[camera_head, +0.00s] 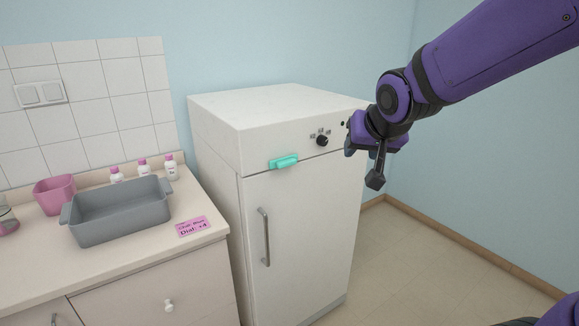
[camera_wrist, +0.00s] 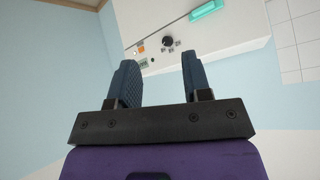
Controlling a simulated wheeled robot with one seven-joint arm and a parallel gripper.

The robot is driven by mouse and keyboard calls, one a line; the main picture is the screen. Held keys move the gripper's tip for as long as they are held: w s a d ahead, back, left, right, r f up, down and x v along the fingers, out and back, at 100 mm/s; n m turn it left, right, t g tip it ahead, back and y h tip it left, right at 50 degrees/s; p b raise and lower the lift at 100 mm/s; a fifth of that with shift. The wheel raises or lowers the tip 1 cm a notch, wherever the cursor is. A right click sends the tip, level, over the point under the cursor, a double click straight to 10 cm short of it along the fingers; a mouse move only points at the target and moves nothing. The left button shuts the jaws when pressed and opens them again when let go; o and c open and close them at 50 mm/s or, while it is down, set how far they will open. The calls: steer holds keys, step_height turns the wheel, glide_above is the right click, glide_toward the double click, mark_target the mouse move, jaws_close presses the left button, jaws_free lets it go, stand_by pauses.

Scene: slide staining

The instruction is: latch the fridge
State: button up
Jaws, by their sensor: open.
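The white fridge (camera_head: 300,225) stands beside the counter, and its door looks closed, with a grey vertical handle (camera_head: 264,237) on the left side. A teal latch (camera_head: 284,161) sits across the top edge of the door, near its left end, roughly horizontal. The latch also shows in the wrist view (camera_wrist: 206,10), at the top. My gripper (camera_head: 362,165) is at the right of the fridge's control panel, apart from the latch. In the wrist view its two fingers (camera_wrist: 160,75) are open with nothing between them. The fridge handle is not visible in the wrist view.
A black dial (camera_head: 322,141) is on the fridge's upper panel. The counter (camera_head: 140,262) holds a grey tray (camera_head: 120,222), a pink container (camera_head: 55,196), small bottles (camera_head: 170,168) and a pink card (camera_head: 193,227). The floor (camera_head: 400,270) right of the fridge is clear.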

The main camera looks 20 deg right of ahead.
steer(key=w+a+f+m+t+y, duration=0.25)
steer(key=w+f, duration=0.55)
steer(key=w, duration=0.6)
steer(key=m+t+y, duration=0.4)
steer(key=m+t, duration=0.2)
steer(key=m, duration=0.3)
glide_toward(288, 164)
steer(key=shift+h, duration=0.25)
steer(key=x, duration=0.9)
steer(key=shift+w+a, duration=0.1)
steer(key=shift+w, duration=0.05)
jaws_close()
